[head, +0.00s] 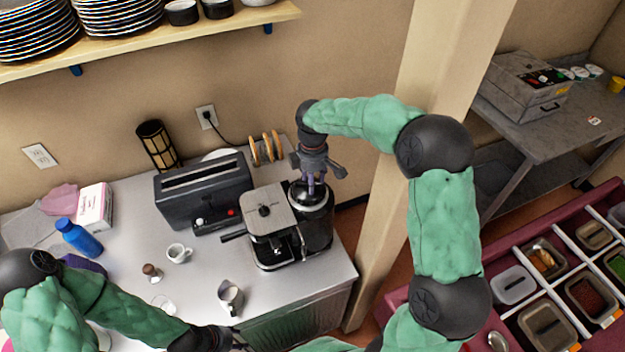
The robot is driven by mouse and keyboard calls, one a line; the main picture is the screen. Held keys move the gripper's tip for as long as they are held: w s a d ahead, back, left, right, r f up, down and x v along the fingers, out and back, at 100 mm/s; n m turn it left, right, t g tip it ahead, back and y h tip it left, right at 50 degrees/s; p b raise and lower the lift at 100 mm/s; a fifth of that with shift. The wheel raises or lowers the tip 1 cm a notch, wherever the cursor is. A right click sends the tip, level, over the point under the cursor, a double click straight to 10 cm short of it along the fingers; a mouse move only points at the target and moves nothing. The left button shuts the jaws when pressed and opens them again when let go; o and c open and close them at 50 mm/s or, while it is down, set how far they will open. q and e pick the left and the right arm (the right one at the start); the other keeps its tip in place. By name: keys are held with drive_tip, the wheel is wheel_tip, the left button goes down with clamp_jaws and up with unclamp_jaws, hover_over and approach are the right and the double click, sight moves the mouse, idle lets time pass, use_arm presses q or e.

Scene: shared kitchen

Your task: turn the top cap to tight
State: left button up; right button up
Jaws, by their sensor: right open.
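A black and silver coffee machine (268,212) stands near the right end of the steel counter. A dark round cap (301,197) with a light rim tops its right-hand section. My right gripper (316,186) points down at this cap, with its open fingers at or just above it. I cannot tell whether they touch the cap, and they hide part of its top. My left gripper (238,341) is low at the counter's front edge, away from the machine. It is small and partly cut off at the bottom, so its fingers are unclear.
A black toaster (203,188) stands left of the machine, with a rack of bagels (268,148) behind. A white cup (179,253), a metal pitcher (230,296) and a blue bottle (79,238) stand on the counter. A wooden post (432,75) rises to the right.

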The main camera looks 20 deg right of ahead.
drive_tip(key=shift+w+f, duration=0.1)
drive_tip(key=shift+f, duration=0.2)
clamp_jaws()
drive_tip(key=m, duration=0.1)
drive_tip(key=m+b, duration=0.1)
drive_tip(key=m, duration=0.3)
drive_tip(key=shift+s+a+b, duration=0.15)
drive_tip(key=shift+s+b, duration=0.15)
drive_tip(key=m, duration=0.2)
drive_tip(key=m+b, duration=0.1)
drive_tip(key=m, duration=0.3)
drive_tip(key=shift+s+a, duration=0.15)
drive_tip(key=shift+a, duration=0.1)
drive_tip(key=shift+m, duration=0.3)
